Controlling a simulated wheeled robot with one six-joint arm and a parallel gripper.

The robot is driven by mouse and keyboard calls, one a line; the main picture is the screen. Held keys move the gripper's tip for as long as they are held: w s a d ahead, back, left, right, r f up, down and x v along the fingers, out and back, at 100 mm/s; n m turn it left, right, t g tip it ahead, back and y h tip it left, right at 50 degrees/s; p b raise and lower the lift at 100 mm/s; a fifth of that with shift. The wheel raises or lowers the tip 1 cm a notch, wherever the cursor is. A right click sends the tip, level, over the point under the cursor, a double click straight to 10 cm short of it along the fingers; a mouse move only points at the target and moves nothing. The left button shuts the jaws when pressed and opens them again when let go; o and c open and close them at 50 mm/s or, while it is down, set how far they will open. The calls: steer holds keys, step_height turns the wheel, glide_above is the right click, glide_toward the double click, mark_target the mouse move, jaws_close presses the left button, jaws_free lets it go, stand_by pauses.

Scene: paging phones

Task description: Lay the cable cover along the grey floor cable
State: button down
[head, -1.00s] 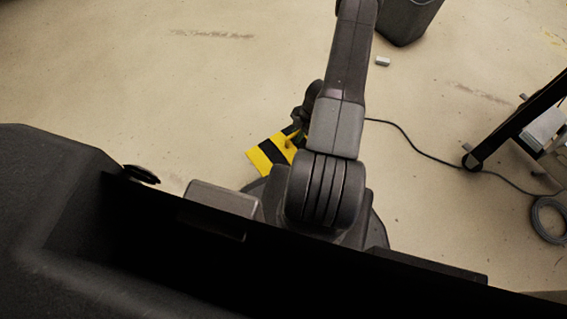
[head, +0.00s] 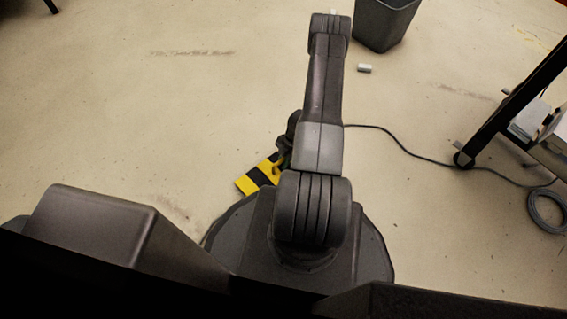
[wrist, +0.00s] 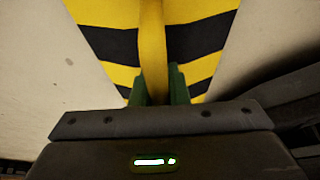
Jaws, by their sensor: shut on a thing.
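The cable cover (head: 258,177) is a flat yellow-and-black striped piece, showing left of my arm in the head view and partly hidden by it. In the wrist view the cover (wrist: 208,38) fills the upper middle, with a raised yellow handle along its centre. My gripper (wrist: 158,88) has green fingers shut on that handle. In the head view my arm mostly hides the gripper. The floor cable (head: 405,150) looks thin and dark; it runs from behind my arm rightward to a coil (head: 545,208). The cover is apart from the visible cable; its height above the floor is unclear.
A dark bin (head: 385,25) stands at the top, with a small pale block (head: 364,68) on the floor below it. A dark-legged stand (head: 500,115) holding pale boxes is at the right, by the cable. The floor at left is clear.

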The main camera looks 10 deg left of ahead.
steer(key=shift+f, duration=0.15)
steer(key=c, duration=1.4)
jaws_free()
steer(key=p+v, duration=0.5)
steer(key=v, duration=0.7)
